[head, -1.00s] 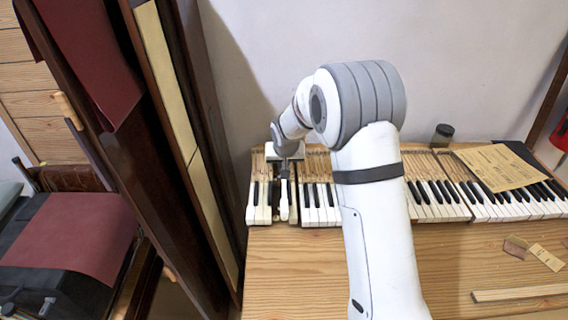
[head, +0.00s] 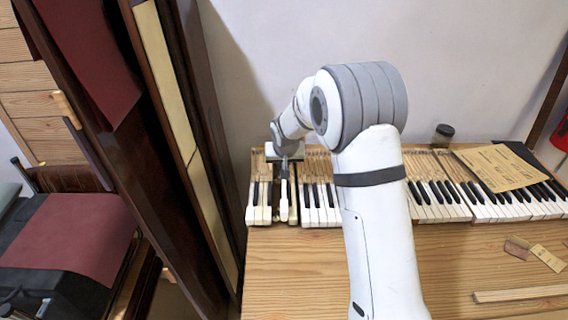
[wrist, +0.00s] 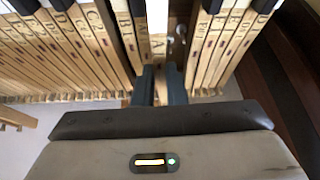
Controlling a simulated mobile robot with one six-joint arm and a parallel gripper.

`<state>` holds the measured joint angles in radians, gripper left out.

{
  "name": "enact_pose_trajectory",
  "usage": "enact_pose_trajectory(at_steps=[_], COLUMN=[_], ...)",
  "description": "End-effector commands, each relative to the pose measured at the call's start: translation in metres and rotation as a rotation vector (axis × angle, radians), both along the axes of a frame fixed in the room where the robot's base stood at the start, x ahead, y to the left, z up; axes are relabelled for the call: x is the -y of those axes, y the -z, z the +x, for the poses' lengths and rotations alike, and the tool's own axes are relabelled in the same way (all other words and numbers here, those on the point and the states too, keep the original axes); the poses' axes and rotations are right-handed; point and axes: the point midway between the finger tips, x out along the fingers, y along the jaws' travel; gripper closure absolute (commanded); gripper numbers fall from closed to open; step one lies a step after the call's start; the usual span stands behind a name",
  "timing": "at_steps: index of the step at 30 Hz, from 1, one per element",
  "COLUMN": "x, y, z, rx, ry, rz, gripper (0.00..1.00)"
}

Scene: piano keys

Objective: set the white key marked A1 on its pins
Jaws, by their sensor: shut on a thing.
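The white key marked A (wrist: 157,18) is held in my gripper (wrist: 160,86), whose two dark fingers are shut on its wooden rear part. In the head view my gripper (head: 284,168) is over the left end of the keyboard, and the key's white front (head: 284,208) points toward the table's front edge. In the wrist view the key lies at a gap (wrist: 178,38) in the row, with metal pins showing beside it. Its underside is hidden, so I cannot tell whether it touches its pins.
Neighbouring wooden keys (wrist: 125,35) stand close on both sides of the gap. A dark upright panel (head: 165,130) rises left of the keyboard. A jar (head: 443,135) and a paper sheet (head: 497,166) are at the right. The table front (head: 290,270) is mostly clear.

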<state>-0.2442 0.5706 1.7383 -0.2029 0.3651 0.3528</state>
Motion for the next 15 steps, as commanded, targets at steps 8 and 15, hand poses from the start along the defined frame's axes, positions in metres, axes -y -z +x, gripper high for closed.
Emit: enact_pose_trajectory(at_steps=[8, 15], x=[-0.0001, -0.0001], y=[0.0033, 0.0070], z=[0.0000, 0.0000], rx=[0.000, 0.000], ry=[0.000, 0.000], rz=[0.000, 0.000], gripper=[1.00, 1.00])
